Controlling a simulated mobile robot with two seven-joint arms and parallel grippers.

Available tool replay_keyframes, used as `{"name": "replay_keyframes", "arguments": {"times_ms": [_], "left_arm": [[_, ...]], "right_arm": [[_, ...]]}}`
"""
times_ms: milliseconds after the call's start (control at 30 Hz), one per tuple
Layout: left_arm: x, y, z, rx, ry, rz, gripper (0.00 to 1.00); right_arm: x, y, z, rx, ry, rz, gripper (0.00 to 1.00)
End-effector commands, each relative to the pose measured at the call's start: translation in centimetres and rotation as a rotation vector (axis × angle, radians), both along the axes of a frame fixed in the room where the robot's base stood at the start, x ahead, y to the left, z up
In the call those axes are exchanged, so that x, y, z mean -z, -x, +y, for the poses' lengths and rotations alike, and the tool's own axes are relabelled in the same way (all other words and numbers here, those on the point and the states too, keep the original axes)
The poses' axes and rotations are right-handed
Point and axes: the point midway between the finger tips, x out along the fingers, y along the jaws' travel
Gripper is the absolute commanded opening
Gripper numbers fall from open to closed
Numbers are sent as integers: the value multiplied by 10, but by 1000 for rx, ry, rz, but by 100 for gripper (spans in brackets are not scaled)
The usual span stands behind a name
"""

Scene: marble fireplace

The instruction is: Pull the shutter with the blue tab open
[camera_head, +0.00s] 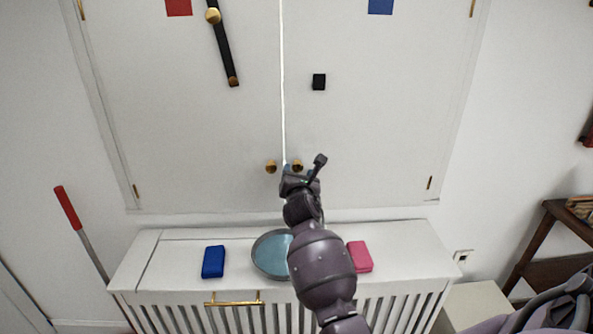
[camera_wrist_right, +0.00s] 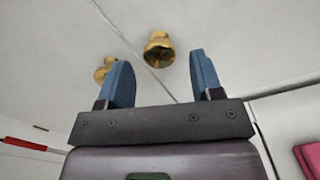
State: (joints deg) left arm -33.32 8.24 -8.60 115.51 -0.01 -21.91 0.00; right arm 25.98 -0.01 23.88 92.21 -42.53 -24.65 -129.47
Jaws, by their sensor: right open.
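The right white shutter (camera_head: 400,110) bears the blue tab (camera_head: 380,6) at the top and looks shut against the left shutter (camera_head: 170,120), which bears a red tab (camera_head: 178,7). The right shutter's brass knob (camera_head: 297,165) is low beside the seam. My right gripper (camera_head: 303,168) is in front of it, open. In the right wrist view the knob (camera_wrist_right: 158,50) shows between and beyond the blue fingertips, with no grip on it. The left knob (camera_head: 271,166) is just left of the gripper. My left gripper is not in view.
A black latch bar (camera_head: 224,50) hangs tilted on the left shutter, clear of the black catch (camera_head: 319,82) on the right one. Below, a white radiator cover (camera_head: 400,245) holds a blue box (camera_head: 213,262), a round dish (camera_head: 268,262) and a pink box (camera_head: 361,256).

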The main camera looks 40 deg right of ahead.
Motion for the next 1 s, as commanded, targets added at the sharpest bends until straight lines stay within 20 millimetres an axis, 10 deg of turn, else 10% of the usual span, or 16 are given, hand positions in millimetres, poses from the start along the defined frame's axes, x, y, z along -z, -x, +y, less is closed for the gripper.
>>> {"name": "replay_keyframes", "arguments": {"times_ms": [667, 1000], "left_arm": [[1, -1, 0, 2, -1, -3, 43], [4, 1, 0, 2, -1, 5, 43]], "right_arm": [[0, -29, -17, 0, 0, 0, 60], [0, -28, -17, 0, -1, -1, 8]]}}
